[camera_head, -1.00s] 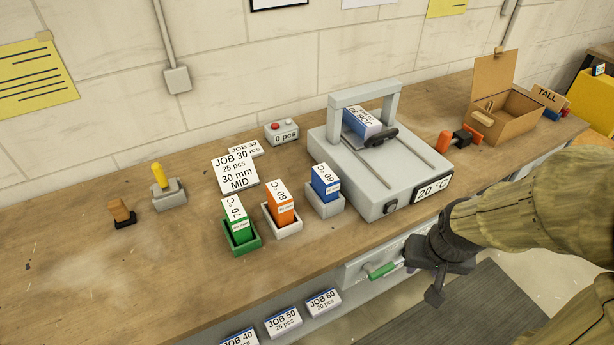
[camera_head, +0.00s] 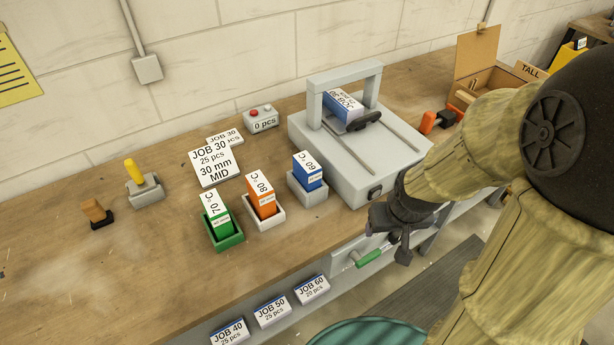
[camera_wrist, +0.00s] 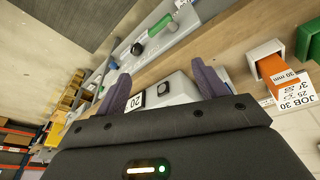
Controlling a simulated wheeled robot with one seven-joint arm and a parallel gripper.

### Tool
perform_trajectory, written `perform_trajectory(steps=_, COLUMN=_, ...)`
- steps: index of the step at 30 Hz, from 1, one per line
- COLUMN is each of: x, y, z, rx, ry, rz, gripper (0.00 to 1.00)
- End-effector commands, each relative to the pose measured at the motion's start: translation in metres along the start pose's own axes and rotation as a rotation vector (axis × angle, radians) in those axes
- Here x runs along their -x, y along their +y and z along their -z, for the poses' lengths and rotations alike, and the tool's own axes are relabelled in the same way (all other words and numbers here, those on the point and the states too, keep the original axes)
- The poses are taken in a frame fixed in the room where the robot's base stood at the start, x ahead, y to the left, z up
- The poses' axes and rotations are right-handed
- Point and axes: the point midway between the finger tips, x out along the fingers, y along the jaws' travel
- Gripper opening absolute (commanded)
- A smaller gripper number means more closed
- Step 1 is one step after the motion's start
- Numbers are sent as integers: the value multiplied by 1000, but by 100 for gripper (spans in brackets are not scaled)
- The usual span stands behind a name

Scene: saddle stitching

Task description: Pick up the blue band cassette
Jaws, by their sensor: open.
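The blue band cassette (camera_head: 308,174), white on top and marked 60 °C, stands in a grey holder (camera_head: 307,192) on the bench, right of the orange one. My gripper (camera_head: 386,240) is right of and nearer than the cassette, off the bench's front edge by the green handle, and apart from it. In the wrist view my gripper (camera_wrist: 163,85) shows its two fingers spread with nothing held between them. I cannot make out the blue cassette in the wrist view.
The orange cassette (camera_head: 262,199) and the green cassette (camera_head: 215,210) stand in holders to the left. A grey machine (camera_head: 340,160) with a post frame stands just behind and right.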

Motion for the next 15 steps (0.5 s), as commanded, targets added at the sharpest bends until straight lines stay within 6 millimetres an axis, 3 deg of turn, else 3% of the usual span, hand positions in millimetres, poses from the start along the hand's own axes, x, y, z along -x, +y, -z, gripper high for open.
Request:
perform_trajectory(steps=7, x=-72, y=-3, z=30, rx=265, ry=144, rz=46, gripper=71)
perform_trajectory(steps=15, x=-132, y=-37, z=54, rx=480, ry=408, rz=209, gripper=71)
